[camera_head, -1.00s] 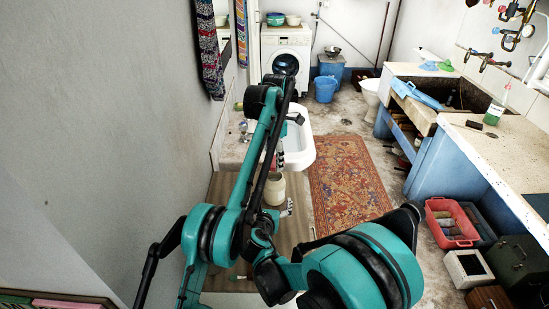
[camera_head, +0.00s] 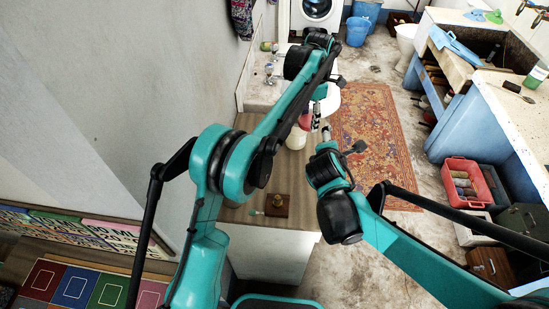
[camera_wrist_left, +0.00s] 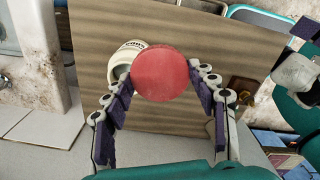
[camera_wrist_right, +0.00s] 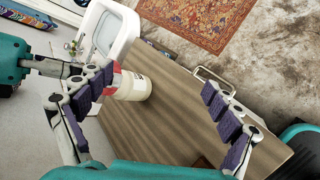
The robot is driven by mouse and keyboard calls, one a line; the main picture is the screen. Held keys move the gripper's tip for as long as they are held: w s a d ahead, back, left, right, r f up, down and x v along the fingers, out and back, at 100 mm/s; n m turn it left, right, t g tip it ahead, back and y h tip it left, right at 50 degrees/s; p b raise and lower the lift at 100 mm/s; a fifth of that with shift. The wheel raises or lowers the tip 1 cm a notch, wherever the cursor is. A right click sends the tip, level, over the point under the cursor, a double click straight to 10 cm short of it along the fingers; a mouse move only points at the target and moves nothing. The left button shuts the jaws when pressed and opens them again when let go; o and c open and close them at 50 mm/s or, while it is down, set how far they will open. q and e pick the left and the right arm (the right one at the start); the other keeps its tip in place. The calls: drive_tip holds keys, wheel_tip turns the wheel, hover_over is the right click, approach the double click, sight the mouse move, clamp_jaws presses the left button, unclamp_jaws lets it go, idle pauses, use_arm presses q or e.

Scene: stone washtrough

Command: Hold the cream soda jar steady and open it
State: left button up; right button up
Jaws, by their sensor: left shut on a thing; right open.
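The cream soda jar (camera_head: 296,138) is a pale jar standing on the wooden counter top. It shows in the right wrist view (camera_wrist_right: 134,86) and partly behind the lid in the left wrist view (camera_wrist_left: 122,58). My left gripper (camera_wrist_left: 165,85) is shut on the round red lid (camera_wrist_left: 165,76), above the jar. The lid also shows at the jar's top end in the right wrist view (camera_wrist_right: 114,80). I cannot tell whether lid and jar are touching. My right gripper (camera_wrist_right: 160,100) is open and empty, its fingers pointing towards the jar.
A white basin (camera_wrist_right: 108,35) is beyond the counter. A small brown block (camera_head: 277,205) sits near the counter's front edge. A patterned rug (camera_head: 375,135) lies on the floor to the right. A wall (camera_head: 120,100) bounds the left side.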

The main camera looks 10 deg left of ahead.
use_arm(q)
drive_tip(key=s+f+p, duration=0.2)
drive_tip(key=s+p, duration=0.1)
drive_tip(key=s, duration=0.6)
drive_tip(key=s+f+p, duration=0.2)
drive_tip(key=s+p, duration=0.1)
drive_tip(key=s, duration=0.7)
use_arm(e)
drive_tip(key=s+d+r+m+g+y, duration=0.1)
drive_tip(key=s+d+r+m+g, duration=0.2)
drive_tip(key=s+m, duration=0.65)
drive_tip(key=s+d+r+m+y, duration=0.1)
drive_tip(key=s+d+r+m, duration=0.3)
drive_tip(key=s+m, duration=0.6)
use_arm(q)
drive_tip(key=b, duration=0.3)
hover_over(272, 181)
wheel_tip(272, 181, down, 7)
drive_tip(key=shift+s, duration=0.15)
wheel_tip(272, 181, down, 4)
drive_tip(key=shift+f+b, duration=0.1)
drive_tip(key=shift+b, duration=0.4)
use_arm(e)
drive_tip(key=shift+m, duration=0.65)
drive_tip(key=f, duration=0.4)
drive_tip(key=shift+w+f, duration=0.35)
drive_tip(key=shift+f, duration=0.1)
use_arm(q)
drive_tip(key=o, duration=0.9)
drive_tip(key=shift+o, duration=0.5)
